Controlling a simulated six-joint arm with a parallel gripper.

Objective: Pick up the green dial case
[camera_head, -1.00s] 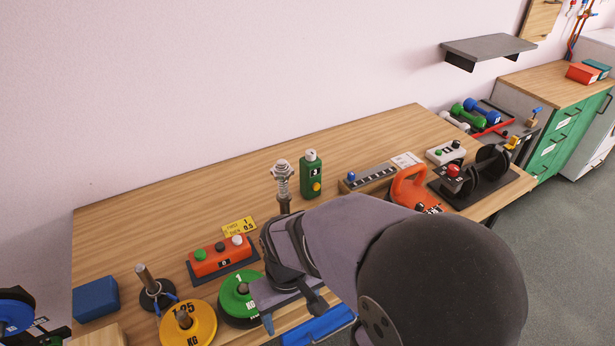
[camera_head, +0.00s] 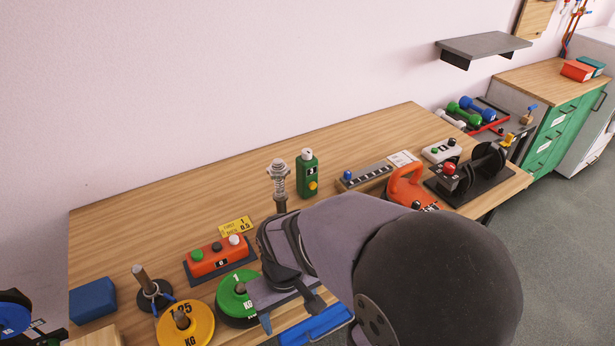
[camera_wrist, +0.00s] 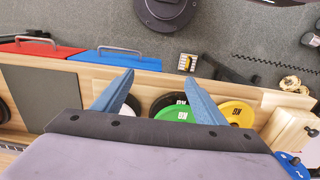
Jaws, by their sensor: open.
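The green dial case (camera_head: 308,175) stands upright on the wooden table, toward the back. It has a yellow dial low on its front, a dark label and a pale top. A metal spring post stands just left of it. My gripper (camera_head: 291,312) is at the table's front edge, near the green plate, well in front of the case and not touching it. In the wrist view my gripper (camera_wrist: 157,78) shows two blue fingers spread apart with nothing between them. The case is not seen in the wrist view.
The spring post (camera_head: 279,181), orange button box (camera_head: 218,258), green plate (camera_head: 237,298) and yellow plate (camera_head: 186,326) stand left. An orange kettlebell (camera_head: 407,187) and long grey strip box (camera_head: 365,177) stand right. Bare table lies behind the case.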

